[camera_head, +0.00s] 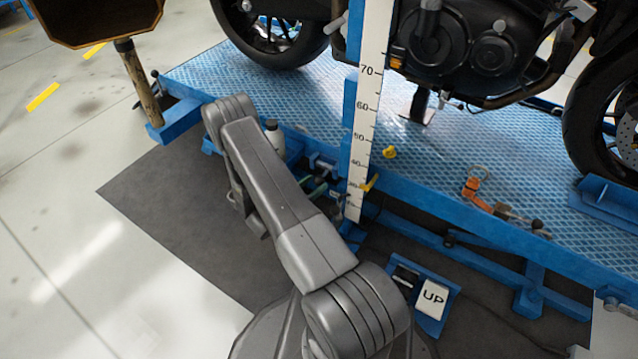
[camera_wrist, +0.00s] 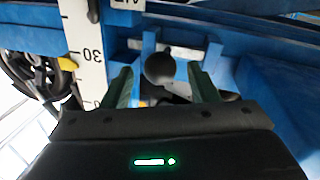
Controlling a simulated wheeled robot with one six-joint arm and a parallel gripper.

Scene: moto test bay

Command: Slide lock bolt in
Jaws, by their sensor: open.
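The lock bolt shows in the wrist view as a round black knob (camera_wrist: 159,68) below a blue bracket and a grey metal bar. My gripper (camera_wrist: 163,88) is open, with its two green fingers on either side of the knob. A gap shows between the knob and each finger, and I see no contact. The depth of the knob between the fingers is hard to judge. In the camera_head view my arm covers most of the bolt area, and only a bit of green finger (camera_head: 316,190) shows beside the blue lift frame.
A white height scale (camera_head: 362,115) with a yellow pointer (camera_head: 371,182) stands close right of my gripper. The blue lift platform (camera_head: 450,165) bears a motorcycle (camera_head: 470,45). An UP pedal (camera_head: 432,299) sits on the floor. A white bottle (camera_head: 273,138) stands behind my arm.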

